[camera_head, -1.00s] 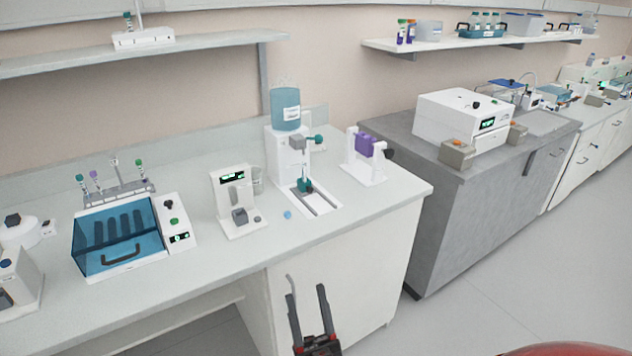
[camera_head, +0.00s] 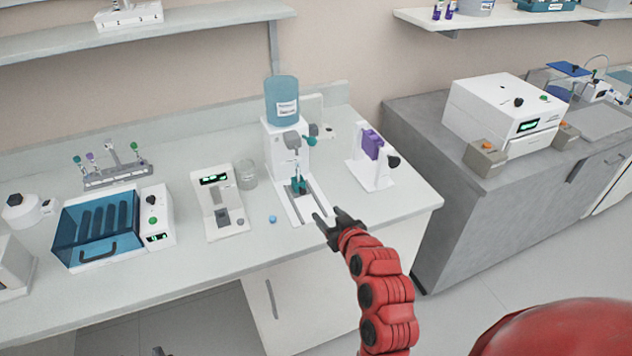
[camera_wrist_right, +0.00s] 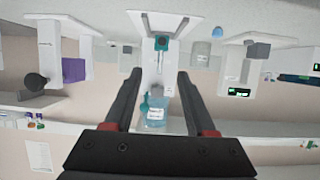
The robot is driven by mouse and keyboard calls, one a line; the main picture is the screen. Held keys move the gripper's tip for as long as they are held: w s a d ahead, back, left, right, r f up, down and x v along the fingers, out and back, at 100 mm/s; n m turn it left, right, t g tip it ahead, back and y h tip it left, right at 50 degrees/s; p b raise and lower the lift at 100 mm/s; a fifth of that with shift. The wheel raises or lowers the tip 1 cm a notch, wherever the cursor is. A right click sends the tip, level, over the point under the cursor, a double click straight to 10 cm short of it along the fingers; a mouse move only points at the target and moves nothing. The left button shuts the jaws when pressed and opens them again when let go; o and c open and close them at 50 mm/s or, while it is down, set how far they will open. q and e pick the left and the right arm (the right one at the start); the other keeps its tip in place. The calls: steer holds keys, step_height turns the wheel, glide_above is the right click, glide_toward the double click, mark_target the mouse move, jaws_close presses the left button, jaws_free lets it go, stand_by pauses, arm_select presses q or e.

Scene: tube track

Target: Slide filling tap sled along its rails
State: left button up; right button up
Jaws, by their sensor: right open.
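The filling stand (camera_head: 283,150) is white, with a blue bottle (camera_head: 282,101) on top, a grey tap (camera_head: 291,140) and a teal knob at its side. Its two dark rails (camera_head: 310,204) run toward the bench front. A teal sled (camera_head: 298,187) sits near the rails' back end, below the tap. My right gripper (camera_head: 328,218) is open and empty at the rails' front end, apart from the sled. In the right wrist view, which is upside down, the sled (camera_wrist_right: 161,42) shows beyond the gap between the open fingers (camera_wrist_right: 158,76). A small dark tip at the head view's bottom edge may be my left gripper (camera_head: 158,351).
A white device with a purple block (camera_head: 373,145) stands right of the stand. A beaker (camera_head: 247,175), a display device (camera_head: 220,204) and a small blue ball (camera_head: 272,219) are to its left. The bench (camera_head: 385,211) is clear just right of the rails.

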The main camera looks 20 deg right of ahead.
mark_target(303, 191)
steer(key=x, duration=0.3)
steer(key=shift+w+a+b, duration=0.1)
steer(key=shift+a+b, duration=0.2)
steer(key=p+x, duration=0.1)
steer(key=x, duration=0.3)
steer(key=p+x, duration=0.1)
steer(key=x, duration=0.4)
steer(key=p+x, duration=0.2)
steer(key=x, duration=0.3)
steer(key=shift+f, duration=0.3)
jaws_close()
stand_by(0.7)
